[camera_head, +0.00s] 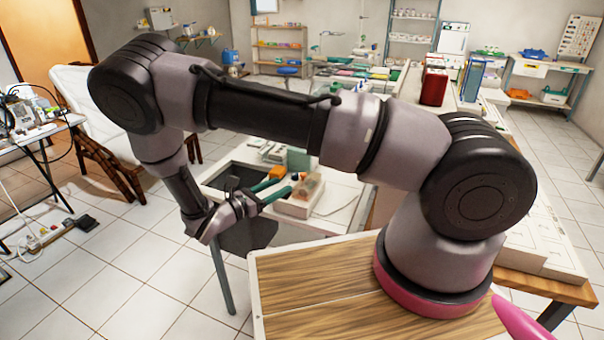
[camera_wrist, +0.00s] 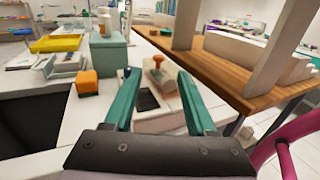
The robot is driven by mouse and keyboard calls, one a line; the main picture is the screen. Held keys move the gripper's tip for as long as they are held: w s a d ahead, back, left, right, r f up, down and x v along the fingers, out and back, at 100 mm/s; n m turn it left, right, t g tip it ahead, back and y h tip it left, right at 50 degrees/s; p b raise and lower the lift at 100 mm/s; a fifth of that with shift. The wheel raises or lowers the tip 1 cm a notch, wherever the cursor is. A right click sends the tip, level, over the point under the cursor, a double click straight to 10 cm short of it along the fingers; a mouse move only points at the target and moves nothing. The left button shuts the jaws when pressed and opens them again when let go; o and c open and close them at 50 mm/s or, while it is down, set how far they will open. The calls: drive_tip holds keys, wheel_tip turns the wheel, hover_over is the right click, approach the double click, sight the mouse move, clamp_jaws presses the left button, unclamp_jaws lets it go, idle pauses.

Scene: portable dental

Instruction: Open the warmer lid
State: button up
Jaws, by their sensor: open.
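The warmer (camera_wrist: 172,124) appears to be the low pale box on the white worktop, with a dark panel on its top. A beige lid (camera_wrist: 161,79) with an orange knob (camera_wrist: 157,61) lies flat on it and looks closed. In the head view the warmer (camera_head: 298,208) stands just beyond my gripper (camera_head: 294,183). In the wrist view my gripper (camera_wrist: 158,76) is open and empty. Its two green fingers frame the lid and knob from the near side. I cannot tell the exact gap; no contact shows. My fingers hide part of the warmer's sides.
An orange block (camera_wrist: 87,82) sits left of the warmer. A yellow tray (camera_wrist: 56,43) lies at the back left. A wooden bench (camera_wrist: 222,65) with pale uprights runs along the right.

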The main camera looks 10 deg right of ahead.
sight(301, 175)
drive_tip(key=x, duration=1)
drive_tip(key=shift+w+d, duration=0.25)
clamp_jaws()
idle(1.1)
